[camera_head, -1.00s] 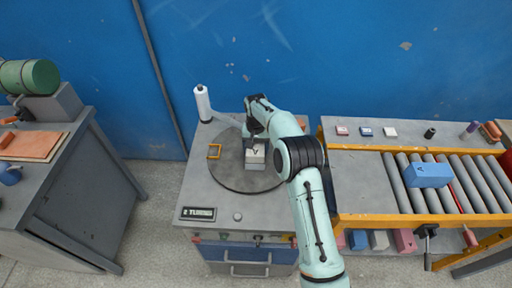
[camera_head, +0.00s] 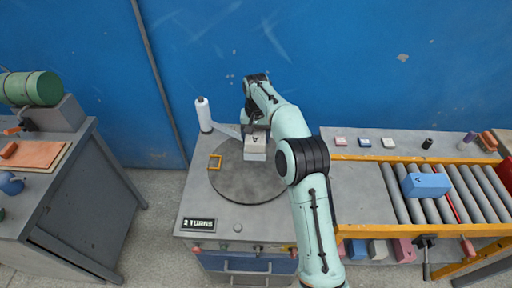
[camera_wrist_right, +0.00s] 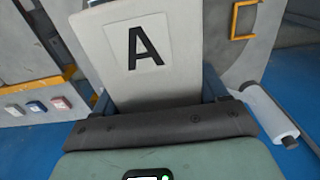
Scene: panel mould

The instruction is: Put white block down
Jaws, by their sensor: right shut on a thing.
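My right gripper (camera_head: 256,136) is shut on the white block (camera_head: 255,152), over the back part of the round grey turntable (camera_head: 245,185). In the right wrist view the white block (camera_wrist_right: 180,75) fills the middle, with a black letter A on its face, and my right gripper's fingers (camera_wrist_right: 160,100) are on either side of it. The block's underside is hidden, so I cannot tell whether it touches the turntable. My left gripper is not in view.
A yellow square outline (camera_head: 215,162) is at the turntable's left edge. A white roller (camera_head: 203,115) stands at the back left. A "2 TURNS" sign (camera_head: 198,224) is at the front left. A blue block (camera_head: 427,185) lies on the roller conveyor (camera_head: 392,185) at right.

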